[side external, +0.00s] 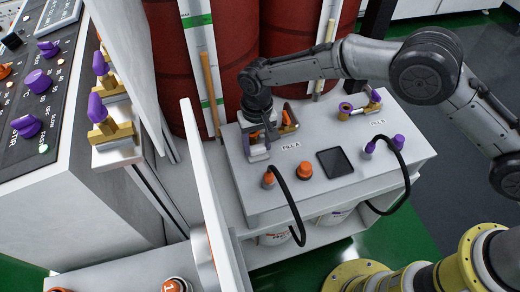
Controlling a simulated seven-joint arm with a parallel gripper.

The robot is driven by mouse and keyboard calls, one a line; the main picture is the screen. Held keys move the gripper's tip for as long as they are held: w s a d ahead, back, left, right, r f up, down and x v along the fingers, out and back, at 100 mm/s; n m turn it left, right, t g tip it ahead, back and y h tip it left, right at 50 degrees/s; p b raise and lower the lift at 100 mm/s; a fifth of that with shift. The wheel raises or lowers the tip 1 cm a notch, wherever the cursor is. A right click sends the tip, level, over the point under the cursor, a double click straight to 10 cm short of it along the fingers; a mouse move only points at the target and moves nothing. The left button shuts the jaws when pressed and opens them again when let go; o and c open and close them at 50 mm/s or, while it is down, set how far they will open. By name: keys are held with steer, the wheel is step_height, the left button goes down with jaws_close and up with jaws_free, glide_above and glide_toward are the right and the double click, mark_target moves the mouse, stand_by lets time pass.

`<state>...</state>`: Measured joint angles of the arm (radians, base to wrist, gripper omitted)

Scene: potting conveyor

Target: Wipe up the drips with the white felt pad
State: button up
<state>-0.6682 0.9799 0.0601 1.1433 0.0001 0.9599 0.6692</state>
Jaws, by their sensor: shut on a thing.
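My gripper (257,143) points down over the left end of the white bench top (345,185), just left of the orange-handled fitting. It is shut on a small pale thing low between its fingers. This looks like the white felt pad, but it is too small and too covered by the fingers to make out fully. I cannot tell whether it touches the bench top. No drips can be made out at this size.
An orange-handled fitting (289,120) and a purple-handled one (366,103) stand at the back. Nearer are an orange knob (303,171), a dark flat panel (334,162) and black hoses (291,207). Red drums (295,50) stand behind. A white upright panel (208,185) is at left.

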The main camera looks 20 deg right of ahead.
steer(key=shift+r, duration=4.05)
